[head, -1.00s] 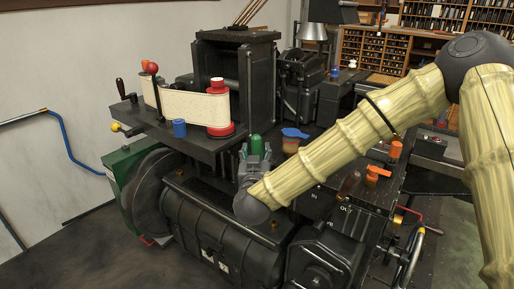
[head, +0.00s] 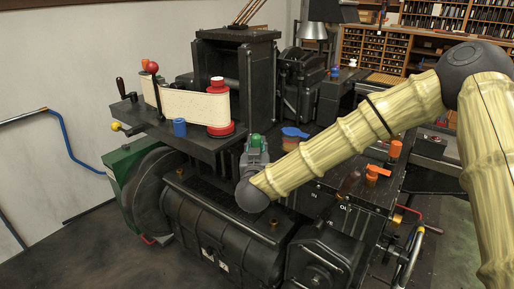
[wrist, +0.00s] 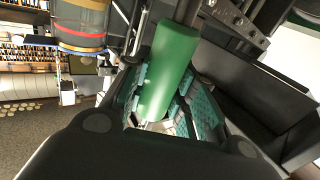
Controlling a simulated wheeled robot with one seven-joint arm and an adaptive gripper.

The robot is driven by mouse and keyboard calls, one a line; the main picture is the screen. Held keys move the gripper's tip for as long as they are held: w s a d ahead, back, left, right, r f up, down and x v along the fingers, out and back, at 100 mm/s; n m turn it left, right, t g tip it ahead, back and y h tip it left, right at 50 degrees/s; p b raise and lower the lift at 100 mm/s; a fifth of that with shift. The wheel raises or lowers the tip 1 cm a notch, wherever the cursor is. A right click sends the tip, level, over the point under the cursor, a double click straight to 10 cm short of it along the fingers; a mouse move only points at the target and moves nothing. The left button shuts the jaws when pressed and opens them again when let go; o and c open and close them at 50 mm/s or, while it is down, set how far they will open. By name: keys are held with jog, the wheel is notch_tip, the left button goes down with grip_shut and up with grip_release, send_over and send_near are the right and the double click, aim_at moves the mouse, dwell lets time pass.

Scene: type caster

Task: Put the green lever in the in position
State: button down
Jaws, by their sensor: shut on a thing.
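The green lever (head: 256,140) stands on the dark machine top, beside the blue-topped part. Only its upper end shows past my gripper in the head view. In the wrist view the green lever (wrist: 168,70) is a rounded green handle on a dark metal rod, lying between the teal-padded fingers. My gripper (head: 255,153) is shut on the handle; it also shows in the wrist view (wrist: 168,100). The lower part of the lever is hidden behind the gripper.
A blue-topped jar (head: 294,133) stands just right of the lever. A black motor housing (head: 222,225) is below.

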jog(key=shift+w+a+r+n+g+p, duration=0.15)
jog(key=shift+w+a+n+p, duration=0.15)
jog(key=shift+p, duration=0.3)
jog(key=shift+w+a+n+g+p, duration=0.2)
jog(key=shift+a+p, duration=0.2)
jog(key=shift+p, duration=0.15)
jog(key=shift+w+a+f, duration=0.2)
jog(key=shift+f, duration=0.1)
jog(key=c, duration=1.1)
grip_release()
jog(key=shift+c, duration=0.2)
jog(key=s, duration=0.8)
jog(key=shift+a+r, duration=0.15)
jog(key=shift+r, duration=0.15)
jog(key=shift+c, duration=0.5)
